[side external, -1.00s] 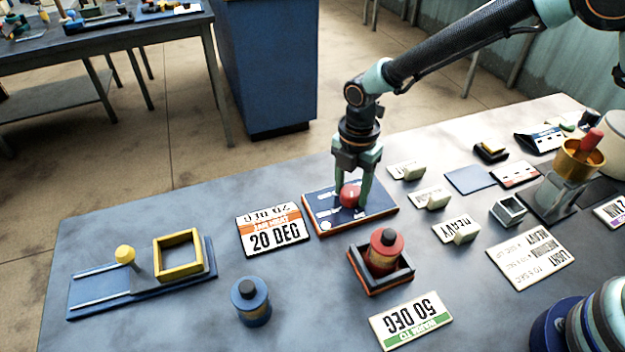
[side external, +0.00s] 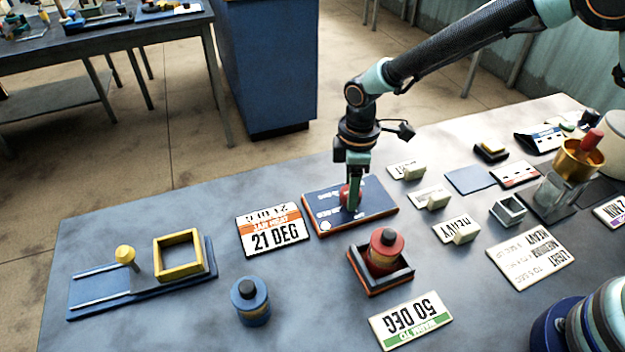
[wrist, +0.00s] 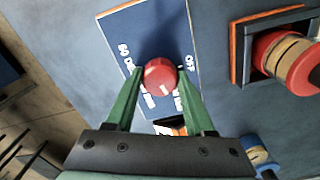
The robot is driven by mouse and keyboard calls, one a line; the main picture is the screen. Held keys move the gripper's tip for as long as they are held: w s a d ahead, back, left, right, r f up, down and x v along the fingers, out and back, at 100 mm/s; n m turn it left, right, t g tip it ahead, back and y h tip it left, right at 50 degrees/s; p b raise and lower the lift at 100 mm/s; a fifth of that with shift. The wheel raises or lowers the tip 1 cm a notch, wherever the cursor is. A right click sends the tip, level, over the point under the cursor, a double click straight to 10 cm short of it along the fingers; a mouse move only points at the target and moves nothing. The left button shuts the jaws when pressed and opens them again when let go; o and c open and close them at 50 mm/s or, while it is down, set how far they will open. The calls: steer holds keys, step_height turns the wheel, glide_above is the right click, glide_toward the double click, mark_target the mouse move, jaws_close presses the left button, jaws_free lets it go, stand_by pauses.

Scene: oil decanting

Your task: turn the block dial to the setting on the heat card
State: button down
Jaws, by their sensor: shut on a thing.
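The block dial is a red knob (wrist: 161,76) on a blue panel (side external: 374,205) with white markings. My gripper (wrist: 160,92) is shut on the red knob, one green finger on each side in the wrist view. In the side view my gripper (side external: 352,195) points straight down and hides much of the knob. The white and green card (side external: 411,319) reads "50 DEG" and lies upside down at the front. A white and orange card (side external: 272,232) left of the panel reads "21 DEG".
A red jar (side external: 384,250) sits in a dark square holder (side external: 362,279) in front of the panel. A blue jar (side external: 251,300) stands at the front left. Cards with pale blocks, such as "HEAVY" (side external: 456,233), lie right of the panel. A yellow frame (side external: 160,262) is at far left.

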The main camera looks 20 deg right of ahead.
steer(key=m, duration=1.3)
steer(key=shift+m, duration=0.4)
steer(key=m, duration=1.2)
steer(key=shift+m, duration=0.4)
steer(key=shift+c, duration=1.3)
jaws_free()
